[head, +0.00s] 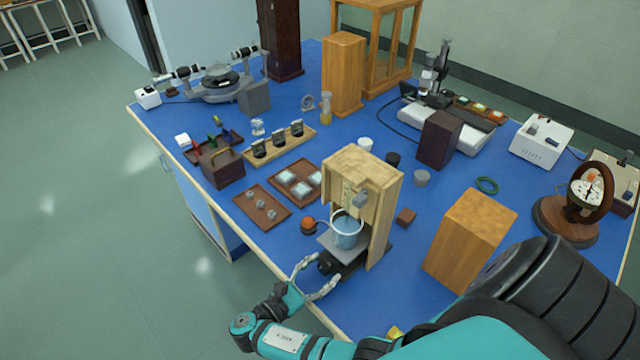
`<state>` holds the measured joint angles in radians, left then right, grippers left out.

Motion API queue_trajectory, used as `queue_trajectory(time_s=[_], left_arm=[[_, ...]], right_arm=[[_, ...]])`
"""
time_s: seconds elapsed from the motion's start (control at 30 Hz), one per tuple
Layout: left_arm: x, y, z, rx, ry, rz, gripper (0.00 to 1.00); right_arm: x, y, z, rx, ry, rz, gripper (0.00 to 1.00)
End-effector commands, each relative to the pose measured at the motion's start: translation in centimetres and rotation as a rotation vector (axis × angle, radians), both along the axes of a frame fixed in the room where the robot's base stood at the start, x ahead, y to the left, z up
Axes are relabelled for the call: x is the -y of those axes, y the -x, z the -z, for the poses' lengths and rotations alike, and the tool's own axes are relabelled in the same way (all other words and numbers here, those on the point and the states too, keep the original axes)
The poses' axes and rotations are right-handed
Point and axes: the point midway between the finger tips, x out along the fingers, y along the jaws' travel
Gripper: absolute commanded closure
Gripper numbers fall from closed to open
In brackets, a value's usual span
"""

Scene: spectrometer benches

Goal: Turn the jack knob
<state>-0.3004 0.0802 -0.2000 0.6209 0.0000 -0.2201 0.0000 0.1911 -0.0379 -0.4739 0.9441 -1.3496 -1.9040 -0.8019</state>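The jack stands at the front edge of the blue bench, under a wooden stand. Its grey top plate (343,246) carries a clear bucket of bluish liquid (347,231). The dark jack knob (325,267) is on the jack's near left side. My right gripper (325,270) reaches in from the lower right, with its fingers spread apart on either side of the knob. It looks open; whether a finger touches the knob is not clear. My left gripper is not in view.
The wooden stand (388,212) rises directly behind the bucket. A small orange-topped item (308,225) sits just left of the jack. Wooden trays (262,205) lie further left. A tall wooden block (469,237) stands to the right. The bench's front edge is close to my gripper.

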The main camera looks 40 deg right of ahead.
Motion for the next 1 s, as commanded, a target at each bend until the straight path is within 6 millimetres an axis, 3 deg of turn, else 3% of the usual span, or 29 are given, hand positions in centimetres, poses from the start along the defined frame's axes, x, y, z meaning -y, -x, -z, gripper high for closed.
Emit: queue_trajectory(time_s=[0.37, 1.0], left_arm=[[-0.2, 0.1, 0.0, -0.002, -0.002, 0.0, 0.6], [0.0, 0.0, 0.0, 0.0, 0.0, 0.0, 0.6]], right_arm=[[0.0, 0.0, -0.6, 0.002, -0.001, 0.0, 0.43], [0.0, 0.0, -9.5, 0.001, -0.001, 0.0, 0.43]])
